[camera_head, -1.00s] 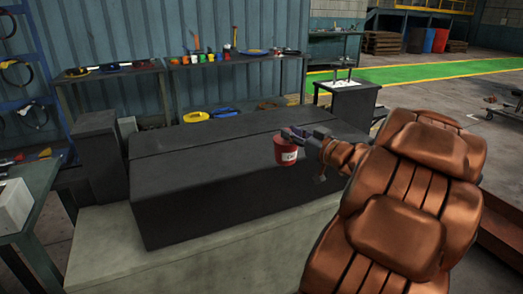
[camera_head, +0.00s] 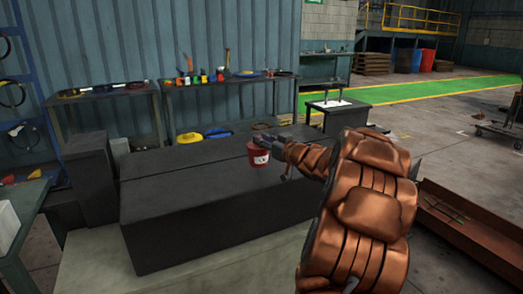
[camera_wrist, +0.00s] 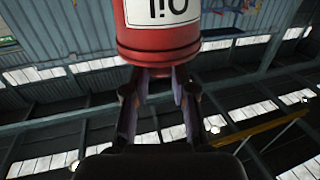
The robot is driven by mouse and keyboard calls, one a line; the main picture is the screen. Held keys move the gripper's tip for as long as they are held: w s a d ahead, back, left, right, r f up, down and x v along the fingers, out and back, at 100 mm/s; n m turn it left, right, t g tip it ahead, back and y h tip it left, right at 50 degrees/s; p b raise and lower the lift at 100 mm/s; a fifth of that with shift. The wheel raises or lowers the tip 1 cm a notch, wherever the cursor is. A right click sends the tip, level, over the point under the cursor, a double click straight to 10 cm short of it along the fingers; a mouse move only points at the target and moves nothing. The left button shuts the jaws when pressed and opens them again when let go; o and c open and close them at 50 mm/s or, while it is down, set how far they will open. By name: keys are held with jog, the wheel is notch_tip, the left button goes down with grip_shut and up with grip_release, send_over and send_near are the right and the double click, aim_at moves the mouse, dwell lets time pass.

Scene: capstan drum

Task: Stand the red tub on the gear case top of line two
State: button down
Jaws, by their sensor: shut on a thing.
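The red tub (camera_head: 258,155) with a white label is upright in the head view, in front of the upper right part of a long dark box. The long dark box (camera_head: 190,195) has a broad flat top; I cannot read any line marking on it. My gripper (camera_head: 262,140) is shut on the tub's upper part. In the wrist view the tub (camera_wrist: 158,42) shows upside down, its "Oil" label inverted, between and beyond my fingertips (camera_wrist: 158,80). I cannot tell whether the tub's underside touches the box or hangs above it.
A dark stand (camera_head: 340,112) with a white sheet is behind on the right. Benches (camera_head: 230,82) with tools and small pots line the back wall. A yellow ring (camera_head: 189,138) lies behind the box. The box top left of the tub is bare.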

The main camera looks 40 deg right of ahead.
aim_at(266, 151)
jog(key=shift+w+d, duration=0.15)
jog(key=shift+w, duration=0.25)
jog(key=shift+w+d+f, duration=0.1)
jog(key=shift+w+f, duration=0.1)
jog(key=shift+f+b, duration=0.45)
jog(key=shift+f, duration=1.15)
jog(key=shift+f, duration=0.15)
jog(key=c, duration=0.9)
grip_release()
jog(key=shift+c, duration=0.2)
jog(key=shift+s, duration=0.3)
jog(key=s+a, duration=0.1)
jog(key=s, duration=1)
jog(key=shift+s+p, duration=0.25)
jog(key=shift+p, duration=0.15)
